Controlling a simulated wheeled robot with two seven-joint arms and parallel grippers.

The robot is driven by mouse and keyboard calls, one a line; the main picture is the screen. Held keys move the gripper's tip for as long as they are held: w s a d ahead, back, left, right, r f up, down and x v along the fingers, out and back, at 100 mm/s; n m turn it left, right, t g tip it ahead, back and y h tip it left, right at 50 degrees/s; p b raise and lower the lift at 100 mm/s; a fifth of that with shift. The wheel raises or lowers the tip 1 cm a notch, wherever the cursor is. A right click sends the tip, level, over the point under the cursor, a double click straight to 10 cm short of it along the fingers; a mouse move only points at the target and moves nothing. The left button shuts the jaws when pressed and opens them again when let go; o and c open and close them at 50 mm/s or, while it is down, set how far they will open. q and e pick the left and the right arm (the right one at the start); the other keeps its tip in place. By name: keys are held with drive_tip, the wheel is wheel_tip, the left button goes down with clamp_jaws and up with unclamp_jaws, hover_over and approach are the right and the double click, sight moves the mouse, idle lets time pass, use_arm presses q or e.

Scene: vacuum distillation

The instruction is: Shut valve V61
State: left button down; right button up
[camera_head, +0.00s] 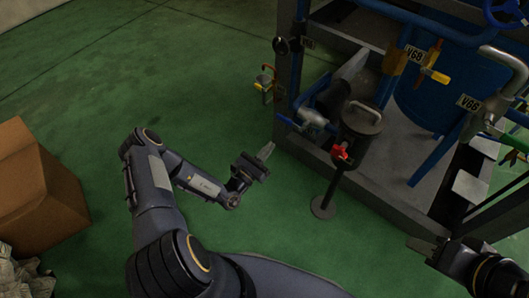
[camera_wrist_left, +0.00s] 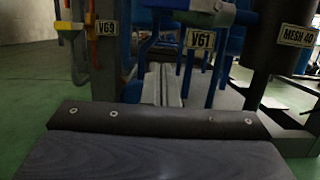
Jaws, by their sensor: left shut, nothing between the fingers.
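A tag reading V61 (camera_wrist_left: 200,39) hangs in the left wrist view, right of and above my left fingers (camera_wrist_left: 164,68). Blue pipework and a grey-green part (camera_wrist_left: 222,12) are just above it, cut by the top edge. In the head view, a silver valve body (camera_head: 313,117) with a blue lever (camera_head: 289,122) sits at the near left of the rig; no V61 tag is readable there. My left gripper (camera_head: 267,150) is shut and empty, apart from the rig, to the lower left of that lever. My right gripper (camera_head: 412,243) is at the lower right; its jaw opening is unclear.
A dark canister (camera_head: 361,125) with a red-handled valve (camera_head: 341,153) stands at the rig's front, near a round-footed post (camera_head: 323,207). Tags V68 (camera_head: 413,55) and V66 (camera_head: 468,102) are farther right. A carton (camera_head: 35,190) stands left; green floor between is clear.

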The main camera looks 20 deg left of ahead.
sight(289, 122)
use_arm(q)
drive_tip(key=w+d+r+b, duration=0.1)
drive_tip(key=w+d+r, duration=0.1)
drive_tip(key=w+r, duration=0.3)
drive_tip(key=shift+w+r+b, duration=0.2)
drive_tip(key=shift+b, duration=0.15)
drive_tip(key=shift+a, duration=0.1)
